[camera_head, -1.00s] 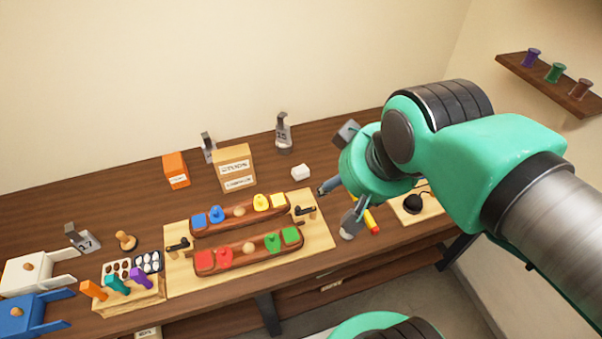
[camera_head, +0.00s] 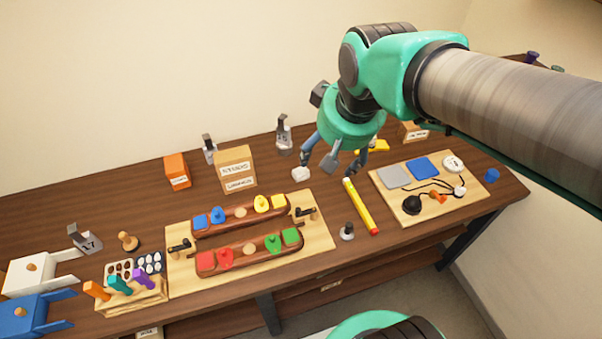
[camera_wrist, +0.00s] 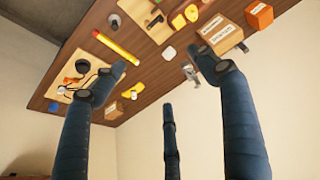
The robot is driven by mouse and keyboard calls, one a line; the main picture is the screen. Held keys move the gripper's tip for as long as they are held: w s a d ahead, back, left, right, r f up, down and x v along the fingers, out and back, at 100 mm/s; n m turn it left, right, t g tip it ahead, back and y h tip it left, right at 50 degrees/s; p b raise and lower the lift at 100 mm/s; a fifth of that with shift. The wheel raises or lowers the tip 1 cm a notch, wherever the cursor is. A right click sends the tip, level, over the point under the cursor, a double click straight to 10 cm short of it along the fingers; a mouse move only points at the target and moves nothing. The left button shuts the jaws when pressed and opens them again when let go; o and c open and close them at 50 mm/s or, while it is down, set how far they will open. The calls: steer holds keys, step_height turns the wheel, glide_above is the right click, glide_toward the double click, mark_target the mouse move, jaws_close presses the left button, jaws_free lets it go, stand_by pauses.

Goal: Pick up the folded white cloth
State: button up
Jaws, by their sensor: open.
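The folded white cloth (camera_head: 300,174) is a small white block shape on the wooden table, right of the cardboard box. It also shows as a small white patch near the top middle of the wrist view (camera_wrist: 168,52). My gripper (camera_head: 332,164) is open, its fingers spread, above the table just right of the cloth in the head view. In the wrist view my gripper (camera_wrist: 163,80) has its dark blue fingers wide apart with nothing between them; the cloth lies beyond the fingertips, apart from them.
A cardboard box (camera_head: 235,171) and a grey metal clamp-like stand (camera_head: 284,135) are near the cloth. A yellow-red tube (camera_head: 360,207) lies to the right, beside a light board (camera_head: 424,208). A board with coloured blocks (camera_head: 318,236) lies in front.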

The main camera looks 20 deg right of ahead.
steer(key=w+d+f+g+p, duration=0.1)
steer(key=w+f, duration=0.2)
steer(key=w, duration=0.8)
steer(key=n+g+p, duration=0.1)
steer(key=g+p, duration=0.3)
glide_above(301, 170)
step_height(301, 170, down, 26)
steer(key=shift+s+r, duration=0.2)
steer(key=shift+s, duration=0.1)
steer(key=shift+f, duration=4.3)
steer(key=shift+f, duration=0.15)
steer(key=shift+w+f+b, duration=0.2)
steer(key=shift+f+b, duration=0.1)
steer(key=shift+f, duration=2.15)
